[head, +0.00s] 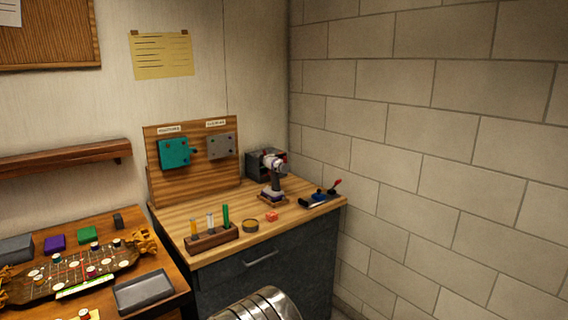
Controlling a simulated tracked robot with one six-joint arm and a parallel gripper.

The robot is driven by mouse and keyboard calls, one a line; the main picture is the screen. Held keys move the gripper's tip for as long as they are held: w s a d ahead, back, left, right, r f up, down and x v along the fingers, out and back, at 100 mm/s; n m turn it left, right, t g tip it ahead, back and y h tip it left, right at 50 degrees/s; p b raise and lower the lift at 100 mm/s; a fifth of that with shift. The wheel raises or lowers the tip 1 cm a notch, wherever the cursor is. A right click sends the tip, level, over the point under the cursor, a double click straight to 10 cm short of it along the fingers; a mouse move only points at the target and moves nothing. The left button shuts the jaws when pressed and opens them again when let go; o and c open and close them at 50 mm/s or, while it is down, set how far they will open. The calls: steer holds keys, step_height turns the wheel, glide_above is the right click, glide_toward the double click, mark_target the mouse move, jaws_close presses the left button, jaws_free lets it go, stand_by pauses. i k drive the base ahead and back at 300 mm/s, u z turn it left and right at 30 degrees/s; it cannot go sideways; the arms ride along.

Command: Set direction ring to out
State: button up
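A small white and purple drill (272,172) stands upright on a wooden stand (273,199) toward the back right of the wooden workbench (195,212). Its upper body has dark and reddish parts. A direction ring cannot be made out at this size, so its setting cannot be told. My gripper is not in view, and nothing is seen touching the drill.
A dark box (262,158) sits behind the drill. An orange cube (272,216), a round tin (250,226) and a rack (212,240) of coloured sticks stand in front. A dark tool (318,200) lies right. A pegboard (160,180) stands behind; a brick wall (450,150) bounds the right.

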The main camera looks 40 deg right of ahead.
mark_target(285, 168)
steer(key=z, duration=2.8)
steer(key=i, duration=1.65)
